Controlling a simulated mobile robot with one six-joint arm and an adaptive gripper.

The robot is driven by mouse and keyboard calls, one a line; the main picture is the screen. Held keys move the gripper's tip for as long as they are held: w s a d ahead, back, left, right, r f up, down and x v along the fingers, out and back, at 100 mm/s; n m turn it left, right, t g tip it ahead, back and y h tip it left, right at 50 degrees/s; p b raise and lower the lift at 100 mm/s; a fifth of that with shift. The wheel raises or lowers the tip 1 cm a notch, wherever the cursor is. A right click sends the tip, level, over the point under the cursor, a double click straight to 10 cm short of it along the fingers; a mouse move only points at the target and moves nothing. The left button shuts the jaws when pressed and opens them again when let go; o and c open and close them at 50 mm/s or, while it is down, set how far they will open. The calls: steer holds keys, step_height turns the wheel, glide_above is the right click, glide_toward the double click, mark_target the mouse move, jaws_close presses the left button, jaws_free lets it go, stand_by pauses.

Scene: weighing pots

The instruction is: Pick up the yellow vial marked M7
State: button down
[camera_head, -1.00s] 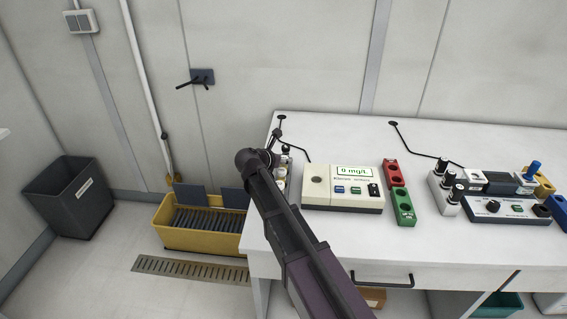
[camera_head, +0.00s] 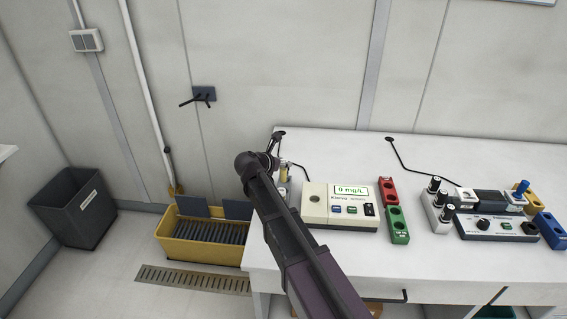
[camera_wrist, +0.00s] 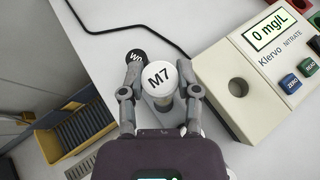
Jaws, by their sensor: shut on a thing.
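The vial marked M7 (camera_wrist: 158,78) has a white cap with black lettering, and a little of its yellowish body shows below the cap in the wrist view. My gripper (camera_wrist: 159,84) has a finger on each side of it and is shut on it. In the head view my gripper is mostly hidden behind my own arm, and a pale yellow vial (camera_head: 284,172) shows beside the arm at the bench's left end. Whether the vial's base is clear of what is under it, I cannot tell.
A black-capped vial (camera_wrist: 136,56) stands close behind M7. The nitrate meter (camera_head: 342,206) is to the right, reading 0 mg/L, with an empty round well (camera_wrist: 237,92). A black cable (camera_wrist: 125,27) lies behind. A yellow bin (camera_head: 203,240) stands on the floor left of the bench.

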steer(key=shift+r+p, duration=0.9)
steer(key=shift+r, duration=0.35)
